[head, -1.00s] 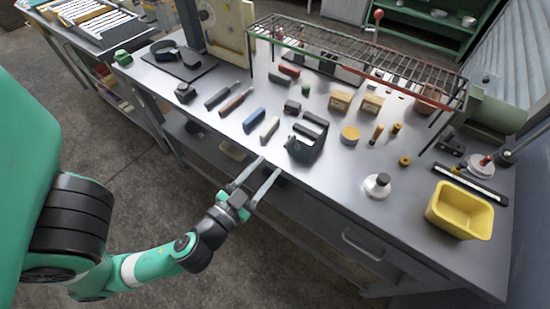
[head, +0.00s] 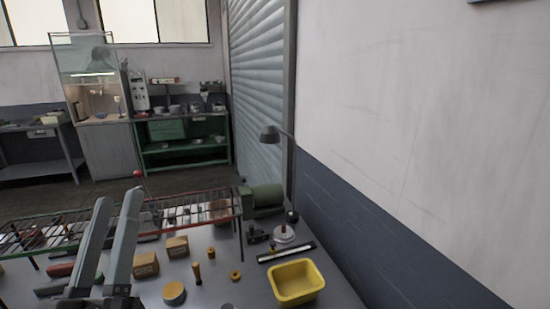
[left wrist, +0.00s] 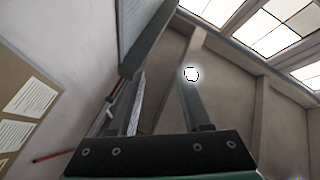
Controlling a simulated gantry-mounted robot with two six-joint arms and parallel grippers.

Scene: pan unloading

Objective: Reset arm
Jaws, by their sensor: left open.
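My left gripper (head: 118,198) is at the lower left of the head view, pointing up. Its two grey fingers are apart, with nothing between them. It is raised in front of the workbench (head: 222,292) and hides part of the bench top and wire rack. In the left wrist view the fingers of this gripper (left wrist: 163,82) are apart and empty, with wall and windows beyond. My right gripper is not in view.
A wire rack (head: 180,203) stands along the bench's far side. A green shelf (head: 184,147) stands behind. A bare wall (head: 420,110) fills the right.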

